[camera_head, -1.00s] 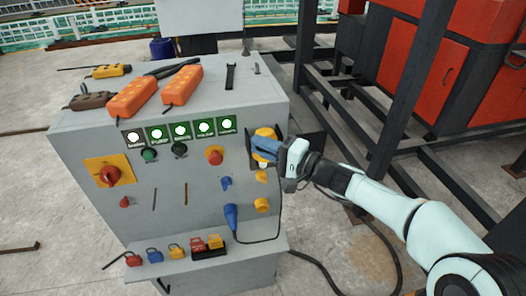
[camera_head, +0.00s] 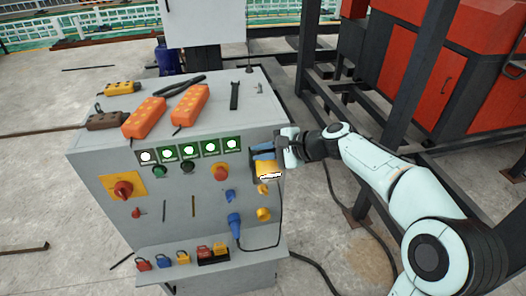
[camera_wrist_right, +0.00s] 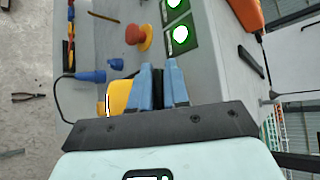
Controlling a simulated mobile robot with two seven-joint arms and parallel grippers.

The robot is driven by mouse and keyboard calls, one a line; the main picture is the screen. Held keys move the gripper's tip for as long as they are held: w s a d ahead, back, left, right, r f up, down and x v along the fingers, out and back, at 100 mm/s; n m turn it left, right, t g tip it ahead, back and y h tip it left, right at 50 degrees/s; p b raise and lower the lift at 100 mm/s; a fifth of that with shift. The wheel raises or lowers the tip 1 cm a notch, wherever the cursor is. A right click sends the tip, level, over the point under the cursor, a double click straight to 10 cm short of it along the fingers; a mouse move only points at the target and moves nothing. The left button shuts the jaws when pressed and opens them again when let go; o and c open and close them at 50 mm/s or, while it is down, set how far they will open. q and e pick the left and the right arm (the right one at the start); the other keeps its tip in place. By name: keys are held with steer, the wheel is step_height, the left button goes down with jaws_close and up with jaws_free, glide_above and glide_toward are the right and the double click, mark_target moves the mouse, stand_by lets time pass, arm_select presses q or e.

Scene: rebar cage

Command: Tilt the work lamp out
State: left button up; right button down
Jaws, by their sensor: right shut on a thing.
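The work lamp (camera_head: 267,168) is a yellow block at the right edge of the grey cabinet's front. It is tilted out from the panel, and its bright white face (camera_head: 271,178) shows at its lower edge. My right gripper (camera_head: 260,151) is at the top of the lamp, its blue fingers shut on it. In the right wrist view the two blue fingers (camera_wrist_right: 158,72) are close together, with the yellow lamp (camera_wrist_right: 118,98) beside them on the left; the gripped part is mostly hidden. My left gripper is not in view.
The cabinet front carries lit green indicators (camera_head: 190,152), a red button (camera_head: 221,172) and a blue plug (camera_head: 234,224) with a cable. Orange pendants (camera_head: 190,104) lie on top. Black steel frames (camera_head: 408,90) and a red machine (camera_head: 455,75) stand to the right.

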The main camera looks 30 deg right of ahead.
steer(key=shift+w, duration=0.15)
stand_by(0.4)
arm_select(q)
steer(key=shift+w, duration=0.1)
arm_select(e)
steer(key=c, duration=1.5)
jaws_free()
steer(key=shift+d, duration=0.1)
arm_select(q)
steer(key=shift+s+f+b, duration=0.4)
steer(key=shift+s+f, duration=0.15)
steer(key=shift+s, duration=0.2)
arm_select(e)
steer(key=v, duration=1.3)
steer(key=shift+r, duration=0.25)
